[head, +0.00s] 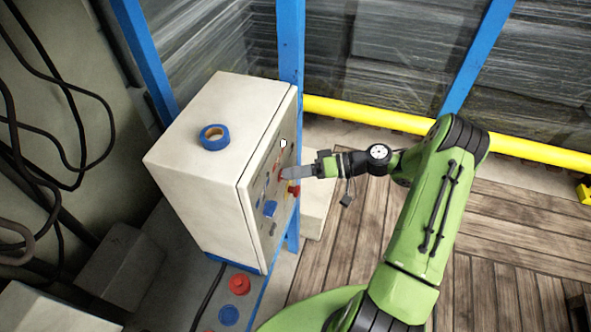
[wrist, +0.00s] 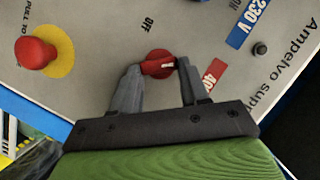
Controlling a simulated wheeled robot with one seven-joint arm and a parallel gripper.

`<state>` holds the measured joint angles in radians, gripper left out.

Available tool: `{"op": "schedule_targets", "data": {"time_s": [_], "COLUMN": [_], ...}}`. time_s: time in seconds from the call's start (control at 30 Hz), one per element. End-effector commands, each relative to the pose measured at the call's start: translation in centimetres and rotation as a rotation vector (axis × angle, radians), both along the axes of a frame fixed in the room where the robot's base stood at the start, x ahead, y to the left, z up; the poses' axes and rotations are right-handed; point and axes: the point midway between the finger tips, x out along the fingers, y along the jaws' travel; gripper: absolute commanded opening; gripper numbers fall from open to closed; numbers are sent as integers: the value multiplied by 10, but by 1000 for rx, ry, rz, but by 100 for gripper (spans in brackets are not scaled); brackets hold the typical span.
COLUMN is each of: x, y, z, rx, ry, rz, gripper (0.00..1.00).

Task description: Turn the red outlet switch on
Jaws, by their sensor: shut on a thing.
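The red outlet switch (wrist: 157,60) is a round red knob with a white mark, on the grey panel of a pale cabinet (head: 205,150). In the wrist view its white mark points right, away from the printed OFF at its upper left. My gripper (wrist: 158,68) has one finger on each side of the knob and is shut on it. In the head view my gripper (head: 298,173) reaches the cabinet's front from the right and hides most of the switch.
A red push button on a yellow disc (wrist: 37,52) sits left of the switch. A red label (wrist: 214,74) and a blue 230 V label (wrist: 249,23) are to its right. A blue tape roll (head: 214,137) lies on the cabinet. A blue post (head: 291,50) stands behind it.

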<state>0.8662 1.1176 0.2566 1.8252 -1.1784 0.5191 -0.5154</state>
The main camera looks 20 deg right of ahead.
Motion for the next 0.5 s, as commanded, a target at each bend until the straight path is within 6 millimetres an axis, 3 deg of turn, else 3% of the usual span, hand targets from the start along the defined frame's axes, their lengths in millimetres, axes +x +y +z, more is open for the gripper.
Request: {"op": "schedule_targets", "data": {"time_s": [0.5], "x": [3], "y": [-3], "z": [-7], "rx": [270], "ry": [366], "rz": [-4], "gripper": [14]}}
